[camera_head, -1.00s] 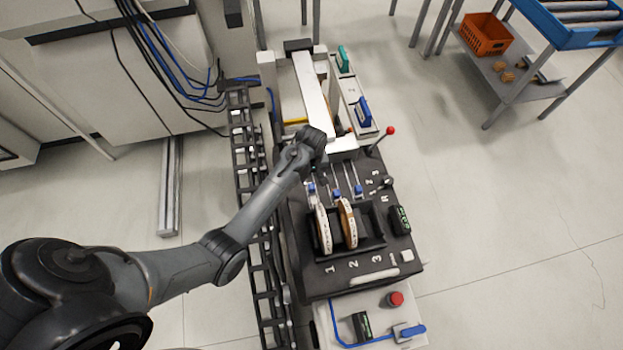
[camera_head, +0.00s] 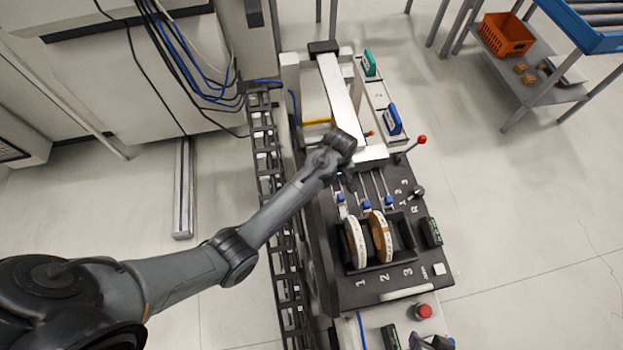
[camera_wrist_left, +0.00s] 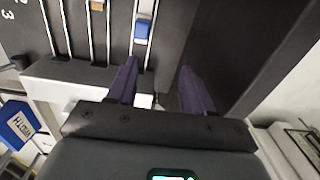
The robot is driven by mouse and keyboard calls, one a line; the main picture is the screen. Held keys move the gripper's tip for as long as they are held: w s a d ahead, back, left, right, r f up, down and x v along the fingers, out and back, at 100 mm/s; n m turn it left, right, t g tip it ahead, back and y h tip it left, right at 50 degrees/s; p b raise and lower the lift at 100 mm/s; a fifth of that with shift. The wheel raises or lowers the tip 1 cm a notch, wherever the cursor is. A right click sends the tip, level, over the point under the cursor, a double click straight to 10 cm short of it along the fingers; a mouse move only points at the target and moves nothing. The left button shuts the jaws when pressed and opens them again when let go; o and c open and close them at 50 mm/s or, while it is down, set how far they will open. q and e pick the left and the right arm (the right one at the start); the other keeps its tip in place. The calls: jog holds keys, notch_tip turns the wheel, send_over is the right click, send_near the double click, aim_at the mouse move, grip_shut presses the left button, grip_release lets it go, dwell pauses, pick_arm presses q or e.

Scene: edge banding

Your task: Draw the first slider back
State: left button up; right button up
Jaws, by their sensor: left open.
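The black panel (camera_head: 360,290) carries parallel slider rails marked 1, 2 and 3. The first slider's blue knob (camera_head: 341,197) is at the left of the row, with a second (camera_head: 366,204) and a third (camera_head: 389,200) to its right. In the left wrist view, the nearest blue knob (camera_wrist_left: 141,32) sits on its rail beyond the fingertips. The knob is apart from both fingers. In the head view my wrist hides the fingertips.
Two edge-band rolls (camera_head: 356,243) (camera_head: 381,236) stand in the rack below the knobs. A red-tipped lever (camera_head: 421,140) rises at the right. A pale beam (camera_head: 341,90) runs behind my wrist. A red button (camera_head: 423,311) is at the front. The cable track (camera_head: 268,150) lies left.

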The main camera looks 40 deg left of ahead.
aim_at(341, 196)
pick_arm(q)
jog(key=shift+m, duration=0.3)
jog(key=d+f, duration=0.1)
jog(key=w+d+f, duration=0.1)
jog(key=d, duration=0.1)
jog(key=shift+d+f, duration=0.1)
jog(key=shift+d, duration=0.15)
notch_tip(341, 196, down, 6)
jog(key=shift+a+f+b, duration=0.1)
jog(key=shift+a+b, duration=0.05)
jog(key=shift+b, duration=0.45)
jog(key=shift+f, duration=0.6)
pick_arm(e)
jog(key=shift+d+f, duration=0.55)
jog(key=shift+f, duration=0.1)
pick_arm(q)
grip_shut()
pick_arm(e)
jog(key=shift+d, duration=0.1)
